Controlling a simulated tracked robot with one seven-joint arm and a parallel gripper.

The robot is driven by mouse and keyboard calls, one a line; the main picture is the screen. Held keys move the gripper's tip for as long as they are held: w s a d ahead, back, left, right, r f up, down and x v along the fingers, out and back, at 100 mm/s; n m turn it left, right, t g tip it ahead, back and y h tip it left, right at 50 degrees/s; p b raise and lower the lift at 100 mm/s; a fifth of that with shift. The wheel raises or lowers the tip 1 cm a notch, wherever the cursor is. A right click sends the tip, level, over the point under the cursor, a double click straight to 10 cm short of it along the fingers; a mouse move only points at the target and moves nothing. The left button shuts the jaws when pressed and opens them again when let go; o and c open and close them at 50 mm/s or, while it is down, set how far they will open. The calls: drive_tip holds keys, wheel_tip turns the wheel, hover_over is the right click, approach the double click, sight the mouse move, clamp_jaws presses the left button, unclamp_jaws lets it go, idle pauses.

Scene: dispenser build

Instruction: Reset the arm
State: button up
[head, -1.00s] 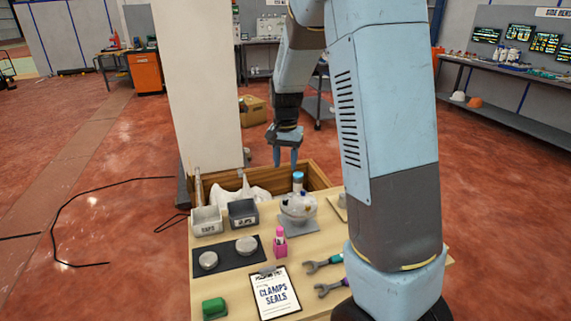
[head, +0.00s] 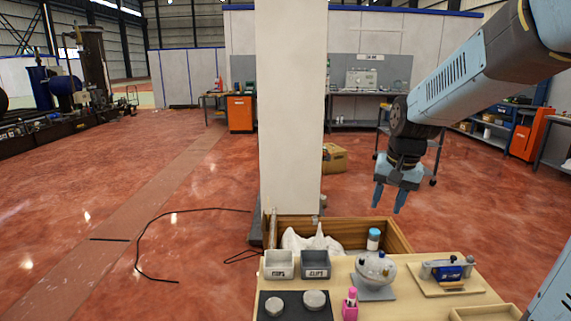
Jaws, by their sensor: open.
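My gripper (head: 388,198) hangs at the right of the head view, fingers pointing down. Its two blue fingers are apart with nothing between them. It is above and behind the right part of the workbench (head: 410,272), clear of everything on it. My blue arm comes in from the upper right. The white dispenser (head: 375,267) with a blue-capped top (head: 373,238) stands on a grey base on the bench, below the gripper and apart from it.
A white bin (head: 279,265) and a grey bin (head: 315,264) stand left of the dispenser. Two round metal discs lie on a dark mat (head: 293,306). A pink bottle (head: 350,305) and a blue clamp tool (head: 449,271) are nearby. A white pillar (head: 290,110) rises behind a wooden crate (head: 398,237).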

drive_tip(key=s+r+n+t, duration=0.1)
drive_tip(key=s+r+n, duration=0.1)
drive_tip(key=s, duration=0.6)
drive_tip(key=s+r+n+t, duration=0.1)
drive_tip(key=s+r+t, duration=0.1)
drive_tip(key=s, duration=0.7)
drive_tip(key=shift+s+a+r+n+h, duration=0.3)
drive_tip(key=shift+r+n+h, duration=0.1)
drive_tip(key=shift+r, duration=0.45)
